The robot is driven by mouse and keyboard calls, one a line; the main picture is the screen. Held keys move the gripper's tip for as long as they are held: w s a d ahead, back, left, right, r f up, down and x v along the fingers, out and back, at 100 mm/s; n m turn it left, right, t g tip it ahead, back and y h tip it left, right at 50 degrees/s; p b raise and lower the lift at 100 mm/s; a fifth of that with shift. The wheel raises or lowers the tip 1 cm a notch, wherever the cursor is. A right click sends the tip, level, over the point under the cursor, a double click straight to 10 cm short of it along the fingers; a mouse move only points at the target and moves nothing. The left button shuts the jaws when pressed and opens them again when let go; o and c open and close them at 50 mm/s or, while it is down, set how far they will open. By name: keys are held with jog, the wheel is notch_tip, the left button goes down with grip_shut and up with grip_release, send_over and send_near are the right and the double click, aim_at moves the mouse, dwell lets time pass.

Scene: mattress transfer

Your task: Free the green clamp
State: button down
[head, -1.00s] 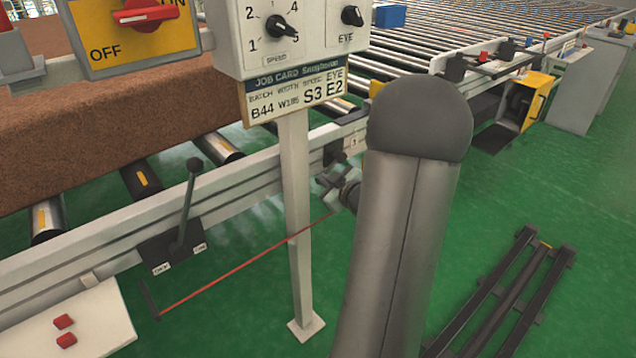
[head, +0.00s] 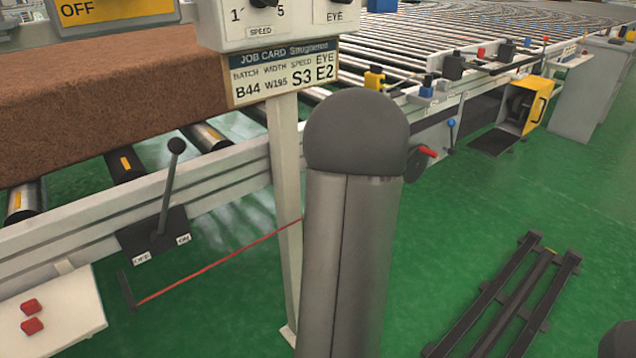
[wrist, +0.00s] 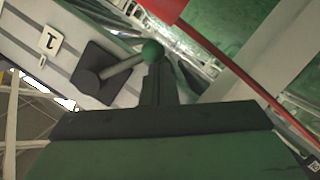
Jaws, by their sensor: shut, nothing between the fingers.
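The green clamp shows in the wrist view as a green ball knob (wrist: 152,52) on a grey lever. The lever runs left to a dark block on the pale rail, beside a tag marked 1. My gripper (wrist: 160,75) points up the wrist view with its dark fingers together and empty. Its tips are right at the green knob and overlap its lower edge; I cannot tell whether they touch. In the head view my arm hides the gripper and the green clamp.
A red line (head: 215,267) runs below the rail; a red strip (wrist: 245,75) crosses the wrist view. A control post (head: 286,180) stands left of my arm. A red lever (head: 425,152) and blue-knobbed lever (head: 451,124) are right. A black rack (head: 510,295) lies on open green floor.

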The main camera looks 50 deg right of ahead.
dwell(0.6)
jog(key=w+a+r+p+v, duration=0.1)
jog(key=p+v, duration=0.3)
jog(key=v, duration=0.9)
jog(key=shift+w+a, duration=0.2)
jog(key=shift+a, duration=0.45)
jog(key=w+a+r+m+g+p, duration=0.1)
jog(key=w+a+r+g+p, duration=0.25)
jog(key=w+r+p, duration=0.45)
jog(key=a+r+m+g+y+p, duration=0.1)
jog(key=a+r+m+g+p, duration=0.25)
jog(key=a+r+p, duration=0.75)
jog(key=s+a+r+g+y+p, duration=0.2)
jog(key=s+a+r+g+p, duration=0.1)
jog(key=a, duration=0.9)
jog(key=s+a+r+n+g+y+p, duration=0.1)
jog(key=s+a+r+g+y+p, duration=0.2)
jog(key=s+a+r+p, duration=0.3)
jog(key=s+a+p, duration=0.2)
jog(key=a+p, duration=0.2)
jog(key=a, duration=0.2)
jog(key=shift+s+r+g, duration=0.2)
jog(key=shift+g, duration=0.2)
